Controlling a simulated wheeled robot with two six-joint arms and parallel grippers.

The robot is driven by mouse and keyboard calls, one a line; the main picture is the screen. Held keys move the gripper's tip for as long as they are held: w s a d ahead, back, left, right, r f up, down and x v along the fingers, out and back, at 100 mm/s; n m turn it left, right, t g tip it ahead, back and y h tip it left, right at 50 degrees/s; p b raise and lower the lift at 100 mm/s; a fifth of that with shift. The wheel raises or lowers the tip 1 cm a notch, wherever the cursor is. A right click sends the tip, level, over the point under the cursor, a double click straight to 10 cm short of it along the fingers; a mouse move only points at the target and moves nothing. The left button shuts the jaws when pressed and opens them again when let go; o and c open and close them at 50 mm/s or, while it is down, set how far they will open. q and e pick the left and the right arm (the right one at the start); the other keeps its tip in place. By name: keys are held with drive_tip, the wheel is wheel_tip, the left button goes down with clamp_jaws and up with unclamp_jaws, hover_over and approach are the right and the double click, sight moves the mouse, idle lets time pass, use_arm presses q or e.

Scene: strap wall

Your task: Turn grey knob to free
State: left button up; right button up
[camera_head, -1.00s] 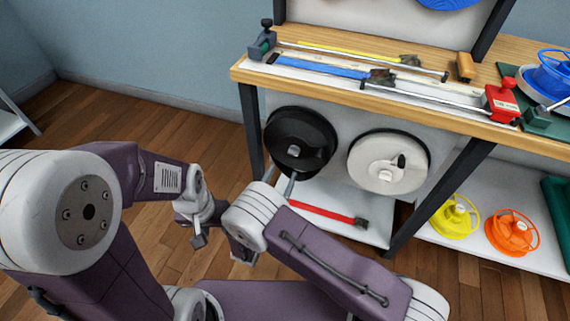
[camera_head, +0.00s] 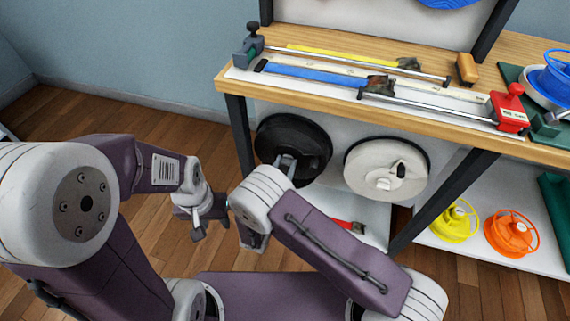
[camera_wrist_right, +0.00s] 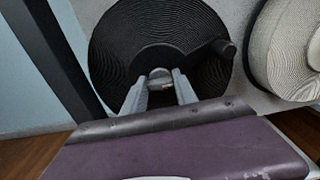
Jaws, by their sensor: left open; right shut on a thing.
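The grey knob (camera_wrist_right: 160,73) is a small rounded piece at the centre of the black strap reel (camera_wrist_right: 120,40), seen in the right wrist view. The black reel also shows in the head view (camera_head: 305,138), hanging below the bench top. My right gripper (camera_wrist_right: 163,86) is shut on the grey knob, one finger on each side. In the head view my right gripper (camera_head: 285,165) is in front of the reel's lower middle and hides the knob. My left gripper (camera_head: 197,228) is open and empty, left of my right arm and away from the reel.
A white reel (camera_head: 372,172) hangs right of the black one; a dark stub (camera_wrist_right: 225,48) sticks out of the black reel. A bench leg (camera_head: 240,135) stands close on the left. A red strap (camera_head: 349,226) lies on the shelf below. Open floor lies left.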

clamp_jaws()
drive_tip(key=n+p, duration=0.2)
drive_tip(key=n, duration=0.1)
drive_tip(key=shift+r, duration=0.1)
drive_tip(key=n+p, duration=0.2)
drive_tip(key=n, duration=0.2)
drive_tip(key=shift+a+n, duration=0.15)
drive_tip(key=shift+n, duration=0.25)
drive_tip(key=n, duration=0.1)
drive_tip(key=n+p, duration=0.1)
drive_tip(key=n, duration=0.2)
drive_tip(key=shift+f+n+p, duration=0.25)
drive_tip(key=shift+n+p, duration=0.05)
drive_tip(key=shift+p, duration=0.05)
drive_tip(key=n, duration=0.5)
drive_tip(key=shift+f+p, duration=0.15)
drive_tip(key=shift+p, duration=0.2)
drive_tip(key=shift+n, duration=0.4)
